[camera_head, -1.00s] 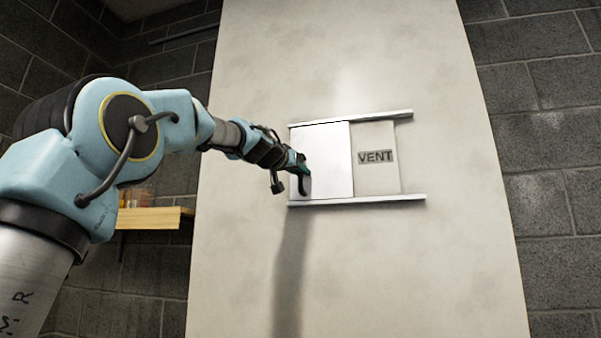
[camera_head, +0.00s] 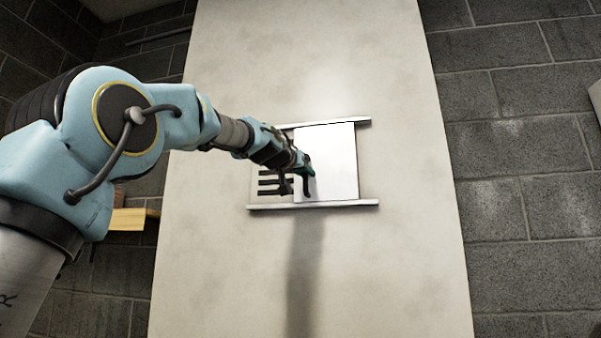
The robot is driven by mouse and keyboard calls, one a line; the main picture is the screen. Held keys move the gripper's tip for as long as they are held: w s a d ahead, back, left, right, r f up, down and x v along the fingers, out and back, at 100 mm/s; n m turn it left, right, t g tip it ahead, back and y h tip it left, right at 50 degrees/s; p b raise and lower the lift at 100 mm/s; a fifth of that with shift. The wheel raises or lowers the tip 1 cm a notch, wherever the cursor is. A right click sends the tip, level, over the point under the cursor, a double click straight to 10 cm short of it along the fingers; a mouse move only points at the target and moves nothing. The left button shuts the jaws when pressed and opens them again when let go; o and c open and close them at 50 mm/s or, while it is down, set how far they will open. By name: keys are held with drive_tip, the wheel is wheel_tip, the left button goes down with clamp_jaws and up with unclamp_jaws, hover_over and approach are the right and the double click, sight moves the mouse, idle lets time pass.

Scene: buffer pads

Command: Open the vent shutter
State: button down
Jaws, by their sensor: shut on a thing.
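The vent shutter (camera_head: 335,165) is a white sliding panel on a pale wall panel. It sits between an upper rail (camera_head: 345,122) and a lower rail (camera_head: 330,204), at the right part of the rails. Dark vent slots (camera_head: 270,183) show to the left of the shutter, partly behind my gripper. My gripper (camera_head: 306,173) is at the shutter's left side, shut on its handle (camera_head: 307,186), a dark piece mostly hidden by the fingers. The VENT label is not visible now.
A pale wooden shelf (camera_head: 130,219) stands out from the dark block wall at the left, behind my arm. The wall panel (camera_head: 400,260) is bare below and right of the rails. A pale object (camera_head: 596,98) shows at the right edge.

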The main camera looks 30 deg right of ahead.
drive_tip(key=c, duration=0.8)
unclamp_jaws()
drive_tip(key=shift+a, duration=0.1)
drive_tip(key=b+v, duration=0.7)
drive_tip(key=v, duration=0.3)
drive_tip(key=shift+s+a, duration=0.25)
drive_tip(key=shift+w, duration=0.1)
